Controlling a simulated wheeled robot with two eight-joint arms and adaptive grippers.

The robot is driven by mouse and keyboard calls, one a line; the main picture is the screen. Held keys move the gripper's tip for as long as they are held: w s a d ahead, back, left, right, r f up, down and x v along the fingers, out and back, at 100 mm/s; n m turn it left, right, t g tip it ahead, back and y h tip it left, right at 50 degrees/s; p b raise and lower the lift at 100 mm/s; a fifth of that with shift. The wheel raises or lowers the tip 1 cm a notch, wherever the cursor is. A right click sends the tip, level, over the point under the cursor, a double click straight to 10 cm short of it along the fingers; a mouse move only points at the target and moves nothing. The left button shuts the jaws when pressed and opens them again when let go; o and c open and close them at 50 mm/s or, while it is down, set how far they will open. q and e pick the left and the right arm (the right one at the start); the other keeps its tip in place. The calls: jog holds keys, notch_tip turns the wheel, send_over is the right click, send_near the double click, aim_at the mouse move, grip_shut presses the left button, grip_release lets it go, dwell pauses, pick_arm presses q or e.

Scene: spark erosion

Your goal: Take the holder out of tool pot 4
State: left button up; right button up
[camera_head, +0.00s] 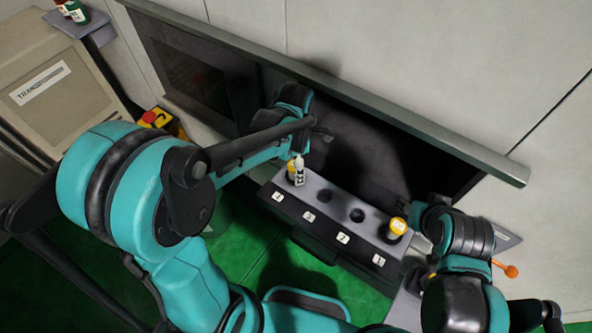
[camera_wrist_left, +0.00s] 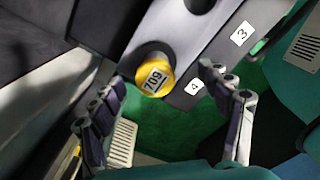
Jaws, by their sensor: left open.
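The tool rack (camera_head: 329,195) is a grey block with a row of pots and white number labels. In the left wrist view, a yellow holder (camera_wrist_left: 155,75) marked 709 sits in the pot beside label 4 (camera_wrist_left: 194,87). My left gripper (camera_wrist_left: 165,82) is open, its fingers on either side of the holder in that picture; I cannot tell whether they touch it. In the head view, my left gripper (camera_head: 299,168) is at the rack's left end, partly hiding the yellow holder (camera_head: 291,171). My right arm is near the rack's right end; its fingers are not clearly visible.
Another yellow holder (camera_head: 397,227) stands in the rack's rightmost pot, close to my right arm. The two middle pots (camera_head: 341,205) look empty. A dark machine opening lies behind the rack, under a grey rail (camera_head: 400,120). An orange knob (camera_head: 511,271) is at the right.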

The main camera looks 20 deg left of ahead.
aim_at(290, 175)
pick_arm(q)
jog(key=f, duration=0.5)
jog(key=shift+w+a+f, duration=0.1)
jog(key=shift+w+a, duration=0.05)
jog(key=shift+w, duration=0.15)
jog(key=c, duration=1.6)
jog(key=shift+c, duration=0.2)
